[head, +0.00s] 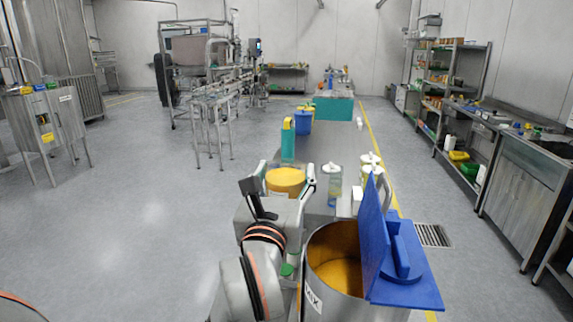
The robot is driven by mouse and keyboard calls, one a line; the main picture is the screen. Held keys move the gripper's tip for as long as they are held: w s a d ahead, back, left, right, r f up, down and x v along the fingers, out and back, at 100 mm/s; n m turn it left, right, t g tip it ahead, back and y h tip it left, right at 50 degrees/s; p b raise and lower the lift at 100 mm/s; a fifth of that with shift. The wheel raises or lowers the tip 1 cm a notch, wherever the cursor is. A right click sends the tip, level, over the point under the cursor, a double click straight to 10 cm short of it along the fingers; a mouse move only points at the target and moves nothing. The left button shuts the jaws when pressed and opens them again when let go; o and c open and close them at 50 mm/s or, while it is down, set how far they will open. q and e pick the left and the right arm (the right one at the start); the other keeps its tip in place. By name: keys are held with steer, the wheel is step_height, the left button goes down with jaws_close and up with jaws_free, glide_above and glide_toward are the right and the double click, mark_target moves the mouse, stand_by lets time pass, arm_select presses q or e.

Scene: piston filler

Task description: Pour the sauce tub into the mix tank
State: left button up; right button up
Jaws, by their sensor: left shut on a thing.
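My left gripper (288,178) is shut on the sauce tub (286,183), with a finger on each side of it. The tub shows a round orange-yellow top, and the gripper hides most of its body. It looks roughly upright, beyond and to the left of the mix tank. The mix tank (318,268) is a steel drum marked MIX at the lower right. Its blue lid (374,235) stands raised at the right side, and the opening shows an orange-brown inside. My right gripper is not in view.
A long grey table (338,150) runs away behind the tub. It bears a teal and yellow container (288,139), a clear bottle (331,184), white-topped containers (371,167) and a blue tub (304,122).

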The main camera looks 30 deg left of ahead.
mark_target(298, 193)
arm_select(q)
steer(key=shift+d+r, duration=0.15)
steer(key=shift+r, duration=0.5)
steer(key=shift+w+d+f+m+h, duration=0.1)
steer(key=shift+d+f+m+h, duration=0.25)
steer(key=shift+f+m, duration=0.6)
steer(key=shift+w+d+f+m+h, duration=0.1)
steer(key=shift+d+f+m+h, duration=0.25)
steer(key=shift+f+m, duration=0.55)
steer(key=shift+w+d+f+m+h, duration=0.15)
steer(key=shift+d+f+m, duration=0.25)
steer(key=shift+f+m, duration=0.55)
steer(key=w+d+f+m+g+h+p, duration=0.1)
steer(key=d+f+m+p, duration=0.4)
steer(key=m, duration=1.2)
steer(key=shift+w+d+f+g+h, duration=0.35)
steer(key=shift+w+d+f, duration=0.15)
steer(key=shift+d, duration=0.6)
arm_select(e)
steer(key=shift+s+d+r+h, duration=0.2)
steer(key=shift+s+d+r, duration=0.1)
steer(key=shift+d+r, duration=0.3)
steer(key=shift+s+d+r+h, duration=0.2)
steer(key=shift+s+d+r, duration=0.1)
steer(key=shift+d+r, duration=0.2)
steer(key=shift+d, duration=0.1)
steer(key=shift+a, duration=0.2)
